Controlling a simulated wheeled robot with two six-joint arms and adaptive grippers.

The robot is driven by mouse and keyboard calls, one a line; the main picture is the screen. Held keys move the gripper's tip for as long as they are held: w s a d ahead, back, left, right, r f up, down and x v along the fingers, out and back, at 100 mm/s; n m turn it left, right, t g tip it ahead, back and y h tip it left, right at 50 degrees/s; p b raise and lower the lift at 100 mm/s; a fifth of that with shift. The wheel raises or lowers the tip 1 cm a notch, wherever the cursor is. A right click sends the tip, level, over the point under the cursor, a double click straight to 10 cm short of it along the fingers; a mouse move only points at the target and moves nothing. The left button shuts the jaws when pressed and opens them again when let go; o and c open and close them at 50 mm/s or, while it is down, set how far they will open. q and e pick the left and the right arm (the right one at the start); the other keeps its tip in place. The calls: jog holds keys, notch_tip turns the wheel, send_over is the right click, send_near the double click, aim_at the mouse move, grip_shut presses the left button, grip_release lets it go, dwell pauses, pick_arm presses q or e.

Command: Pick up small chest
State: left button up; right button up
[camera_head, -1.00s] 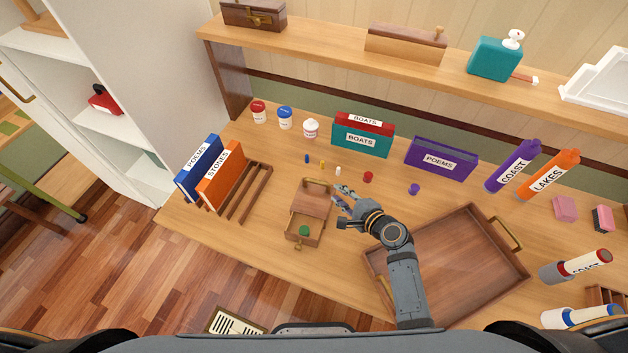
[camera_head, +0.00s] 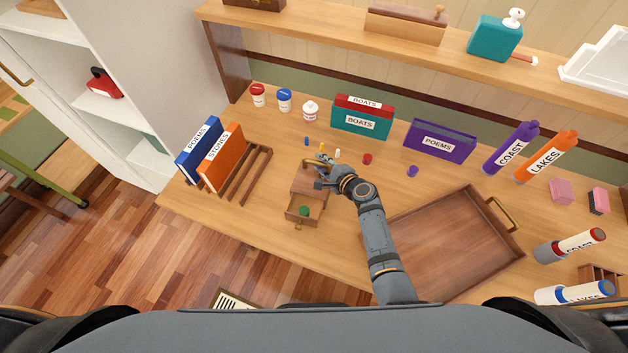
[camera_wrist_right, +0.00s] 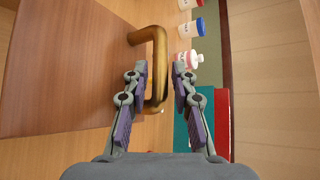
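The small chest (camera_head: 309,188) is a brown wooden box on the desk, with its drawer (camera_head: 301,209) pulled open toward me and a green item (camera_head: 304,211) inside. A brass handle (camera_wrist_right: 157,70) arches from its top. My right gripper (camera_head: 322,174) is at the handle. In the right wrist view the open fingers (camera_wrist_right: 160,85) stand on either side of the handle, with gaps visible. The wooden top of the chest (camera_wrist_right: 70,60) fills the left of that view. My left gripper is not in view.
A wooden tray (camera_head: 455,250) lies to the right of my right arm. A rack with blue and orange books (camera_head: 220,160) stands at left. Small coloured pieces (camera_head: 367,159), jars (camera_head: 284,100) and boxed books (camera_head: 362,118) sit behind the chest.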

jog(key=shift+s, duration=0.1)
jog(key=shift+r, duration=0.1)
grip_shut()
dwell(0.3)
